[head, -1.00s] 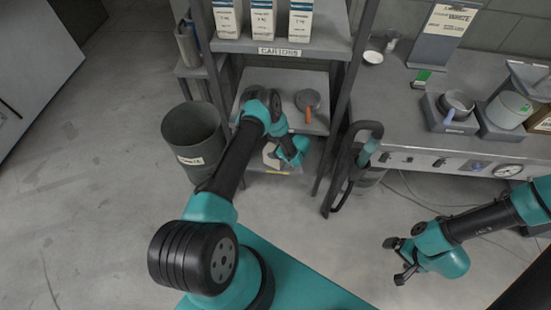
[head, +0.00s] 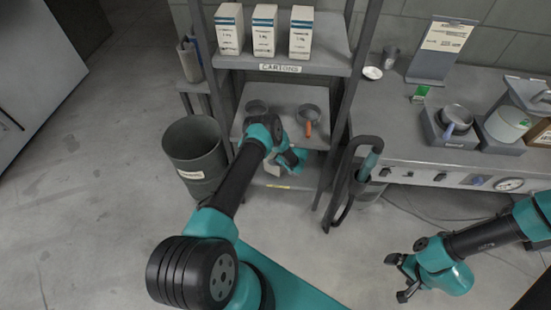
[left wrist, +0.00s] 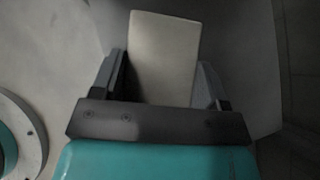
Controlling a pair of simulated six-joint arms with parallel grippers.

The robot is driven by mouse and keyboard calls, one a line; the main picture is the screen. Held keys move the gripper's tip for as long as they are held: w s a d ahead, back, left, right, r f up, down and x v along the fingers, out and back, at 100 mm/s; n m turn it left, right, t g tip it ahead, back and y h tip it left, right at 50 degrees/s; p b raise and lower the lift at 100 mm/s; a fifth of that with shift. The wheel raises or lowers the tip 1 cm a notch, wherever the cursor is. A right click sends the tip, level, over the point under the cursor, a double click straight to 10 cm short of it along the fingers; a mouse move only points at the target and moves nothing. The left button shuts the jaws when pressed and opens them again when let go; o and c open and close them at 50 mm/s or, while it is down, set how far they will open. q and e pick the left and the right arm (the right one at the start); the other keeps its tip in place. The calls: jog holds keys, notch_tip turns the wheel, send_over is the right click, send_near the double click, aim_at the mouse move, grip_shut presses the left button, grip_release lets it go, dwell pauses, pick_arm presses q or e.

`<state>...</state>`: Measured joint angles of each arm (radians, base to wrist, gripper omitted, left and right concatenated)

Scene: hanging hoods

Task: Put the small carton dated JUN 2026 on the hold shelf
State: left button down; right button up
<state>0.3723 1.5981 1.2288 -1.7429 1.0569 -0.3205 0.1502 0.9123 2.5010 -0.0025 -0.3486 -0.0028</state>
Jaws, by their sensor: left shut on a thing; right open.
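In the left wrist view a pale carton (left wrist: 163,55) stands between the two fingers of my left gripper (left wrist: 160,85), which is shut on it. No date shows on the face I see. In the head view my left gripper (head: 283,168) is at the lowest shelf (head: 290,178) of the rack, which has a yellow label on its front edge. The carton is mostly hidden there behind the gripper, and I cannot tell whether it touches the shelf. Three white cartons (head: 264,30) stand on the upper shelf marked CARTONS. My right gripper (head: 402,278) is open and empty over the floor.
A grey bin (head: 195,150) stands left of the rack. The floor at left is clear.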

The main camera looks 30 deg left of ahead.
pick_arm(q)
jog(key=shift+f, duration=1.35)
jog(key=shift+c, duration=0.7)
grip_release()
jog(key=shift+f, duration=0.1)
jog(key=shift+r, duration=0.2)
jog(key=v, duration=0.5)
jog(key=shift+d+r, duration=0.15)
jog(key=shift+d, duration=0.1)
